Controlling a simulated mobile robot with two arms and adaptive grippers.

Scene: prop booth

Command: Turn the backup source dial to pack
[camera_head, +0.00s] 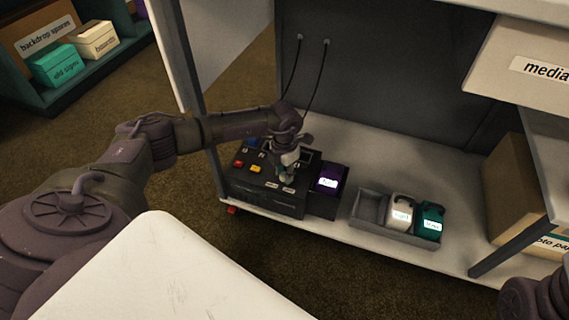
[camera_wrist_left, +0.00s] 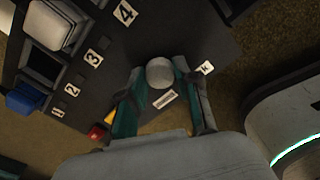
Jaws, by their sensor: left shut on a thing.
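A dark control box (camera_head: 262,202) with coloured buttons sits on the low shelf. My left gripper (camera_head: 287,174) reaches down onto its right part. In the left wrist view my left gripper (camera_wrist_left: 161,78) is shut with its fingers on both sides of a round grey dial knob (camera_wrist_left: 159,71). A small white label (camera_wrist_left: 164,98) lies just below the knob, too small to read. Another label (camera_wrist_left: 206,68) is to the knob's right. The fingers hide the knob's sides, and I cannot tell which way the dial points. My right gripper is out of view.
A dark block with a lit purple face (camera_head: 328,182) stands right of the box. Two cables (camera_head: 318,70) hang behind. A white tabletop (camera_head: 165,275) lies in front.

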